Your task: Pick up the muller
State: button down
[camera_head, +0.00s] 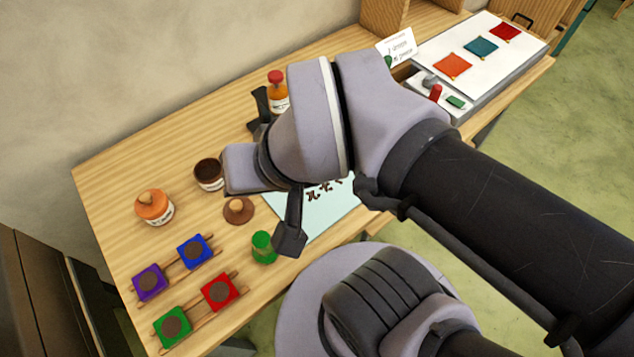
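A brown disc with a rounded knob on top (238,208), which looks like the muller, stands upright on the wooden table, left of the pale blue sheet. My gripper (273,172) is above the table, to the upper right of the disc and apart from it. Its two fingers show wide apart, one towards the back and one towards the front. I see nothing held between them, though my wrist hides part of that space. The pale blue sheet (320,218) with dark marks lies partly hidden under my arm.
An open jar with dark contents (208,174) and an orange-topped jar (154,207) stand left. A green cylinder (264,248) is near the front finger. A red-capped bottle (278,92) stands behind. Coloured blocks (220,291) sit on racks at front left. A white panel (480,52) is far right.

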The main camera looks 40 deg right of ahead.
aim_at(263, 251)
jog(key=k+j+z, duration=0.2)
jog(key=j, duration=0.25)
jog(key=j+z, duration=0.2)
jog(key=j, duration=0.25)
jog(key=k+j+z, duration=0.2)
jog(key=j, duration=0.25)
jog(key=i, duration=0.1)
